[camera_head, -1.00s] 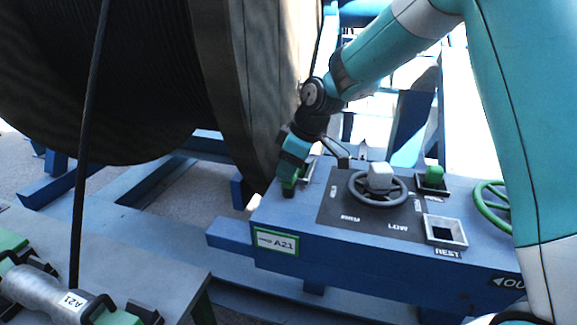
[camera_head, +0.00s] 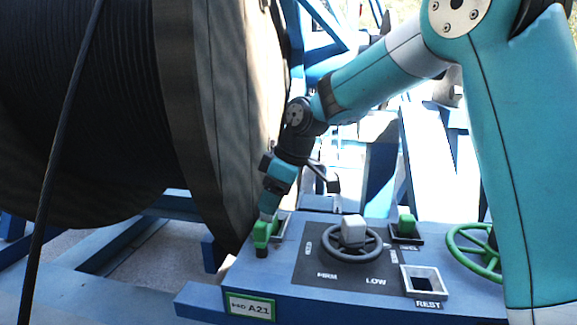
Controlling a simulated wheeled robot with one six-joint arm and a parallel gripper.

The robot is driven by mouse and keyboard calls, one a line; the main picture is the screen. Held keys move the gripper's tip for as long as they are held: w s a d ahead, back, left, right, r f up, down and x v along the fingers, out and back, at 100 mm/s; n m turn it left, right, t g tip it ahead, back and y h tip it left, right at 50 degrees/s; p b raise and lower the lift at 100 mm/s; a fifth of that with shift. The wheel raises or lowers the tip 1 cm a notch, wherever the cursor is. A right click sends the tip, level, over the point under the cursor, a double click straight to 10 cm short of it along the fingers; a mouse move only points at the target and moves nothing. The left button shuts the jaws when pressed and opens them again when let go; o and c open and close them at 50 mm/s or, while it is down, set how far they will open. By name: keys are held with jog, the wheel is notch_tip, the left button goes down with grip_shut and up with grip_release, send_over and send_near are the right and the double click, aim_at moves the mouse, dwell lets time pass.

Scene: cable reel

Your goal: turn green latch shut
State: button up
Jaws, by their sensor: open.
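A green latch (camera_head: 262,236) stands on the left end of the blue control box (camera_head: 330,302), close to the reel's rim. My gripper (camera_head: 268,213) points down right over the latch, with its tips at or just above the latch's top. I cannot tell whether they touch it. The jaws are open, but the gap between the fingers is hard to see from here. A second green piece (camera_head: 406,226) stands in a dark-framed socket farther right on the box.
A grey handwheel (camera_head: 352,240) with a pale square knob sits mid-panel. An empty square socket (camera_head: 424,279) marked REST is to its right, with a green handwheel (camera_head: 474,250) beyond. The big cable reel (camera_head: 205,120) rises close left of my gripper. A black cable (camera_head: 62,150) hangs at far left.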

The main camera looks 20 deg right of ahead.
jog(key=v, duration=1)
jog(key=shift+a+f, duration=0.1)
